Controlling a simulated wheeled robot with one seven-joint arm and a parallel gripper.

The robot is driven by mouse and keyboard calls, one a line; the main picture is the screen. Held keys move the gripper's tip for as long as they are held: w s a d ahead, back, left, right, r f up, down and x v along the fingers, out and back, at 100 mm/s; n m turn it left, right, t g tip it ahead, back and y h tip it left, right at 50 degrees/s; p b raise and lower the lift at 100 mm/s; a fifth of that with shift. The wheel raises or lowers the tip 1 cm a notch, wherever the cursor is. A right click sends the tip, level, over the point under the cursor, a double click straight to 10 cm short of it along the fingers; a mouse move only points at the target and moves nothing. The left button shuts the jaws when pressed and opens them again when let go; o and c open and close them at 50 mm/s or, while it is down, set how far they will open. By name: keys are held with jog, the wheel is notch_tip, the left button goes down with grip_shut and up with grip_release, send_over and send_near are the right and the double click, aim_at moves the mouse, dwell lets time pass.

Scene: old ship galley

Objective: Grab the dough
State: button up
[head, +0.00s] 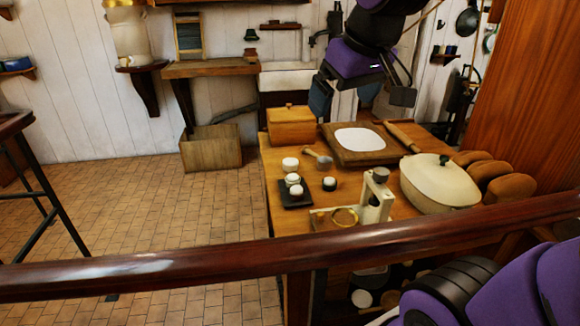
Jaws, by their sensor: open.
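The dough (360,139) appears as a flat, white, rounded sheet on a dark wooden board (345,155) on the wooden table. My gripper (361,98) hangs from my purple arm, in the picture just above the dough. Its two dark fingers are spread wide, with nothing visible between them. The gap in height between fingertips and dough is hard to judge from this one view. The dough is in plain sight.
A rolling pin (403,137) lies at the board's right edge. A cream lidded pot (437,183) and brown loaves (508,187) stand right. A wooden box (291,126), small jars and a scale (374,199) stand left and in front. A rail (200,272) crosses the foreground.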

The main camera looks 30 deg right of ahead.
jog(key=w+d+n, duration=0.2)
jog(key=w, duration=1.3)
jog(key=n+g+y, duration=0.1)
jog(key=n+y, duration=0.2)
jog(key=n, duration=0.1)
send_over(289, 165)
jog(key=s+d, duration=0.1)
jog(key=s, duration=0.2)
jog(key=f, duration=4)
jog(key=shift+w+d, duration=0.15)
jog(key=shift+w, duration=0.05)
jog(key=shift+x, duration=2.7)
jog(key=shift+w+d, duration=0.2)
jog(key=c, duration=1)
